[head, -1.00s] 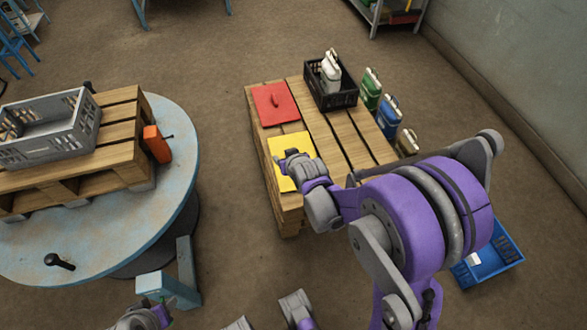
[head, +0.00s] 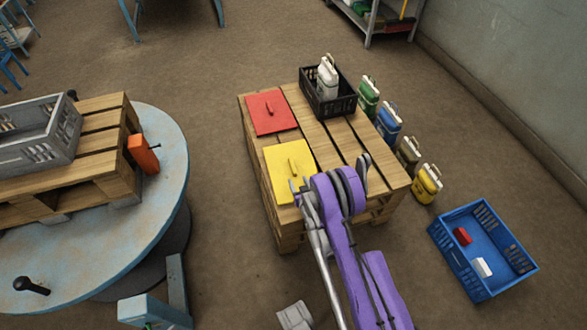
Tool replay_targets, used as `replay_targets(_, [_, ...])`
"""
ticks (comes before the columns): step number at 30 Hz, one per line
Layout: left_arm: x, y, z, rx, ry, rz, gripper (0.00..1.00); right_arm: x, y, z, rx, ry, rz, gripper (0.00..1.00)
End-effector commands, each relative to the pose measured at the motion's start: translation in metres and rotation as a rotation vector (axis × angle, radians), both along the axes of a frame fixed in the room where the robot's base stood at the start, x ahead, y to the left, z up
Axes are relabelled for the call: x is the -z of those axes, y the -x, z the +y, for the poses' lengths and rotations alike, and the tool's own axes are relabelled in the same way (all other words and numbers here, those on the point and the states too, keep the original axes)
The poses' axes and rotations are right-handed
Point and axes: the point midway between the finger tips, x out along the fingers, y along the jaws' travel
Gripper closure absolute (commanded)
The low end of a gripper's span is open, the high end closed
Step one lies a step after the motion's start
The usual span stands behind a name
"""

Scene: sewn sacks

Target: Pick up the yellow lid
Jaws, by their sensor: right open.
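The yellow lid (head: 284,160) lies flat on the wooden pallet stack, with a raised yellow handle at its middle. My right gripper (head: 298,187) is over the near right edge of the lid, close to the handle and not around it. It is open and holds nothing that I can see; my own purple wrist and arm hide part of it and the lid's near right corner. Whether its fingers touch the lid I cannot tell. My left gripper does not show.
A red lid (head: 268,112) lies behind the yellow one. A black crate (head: 338,106) holding a white canister (head: 327,78) stands at the pallet's back. Several canisters line its right side. A blue crate (head: 452,259) sits on the floor at right. A round table (head: 160,165) is at left.

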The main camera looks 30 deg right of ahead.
Motion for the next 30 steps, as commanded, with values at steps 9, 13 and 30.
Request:
replay_targets(9, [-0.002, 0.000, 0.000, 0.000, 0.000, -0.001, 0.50, 0.012, -0.029, -0.008, 0.000, 0.000, 0.000, 0.43])
replay_targets(13, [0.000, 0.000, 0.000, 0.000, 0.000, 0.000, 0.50, 0.015, -0.040, -0.014, 0.000, 0.000, 0.000, 0.43])
replay_targets(30, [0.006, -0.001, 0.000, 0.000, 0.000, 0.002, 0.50, 0.026, -0.076, -0.026, 0.000, 0.000, 0.000, 0.46])
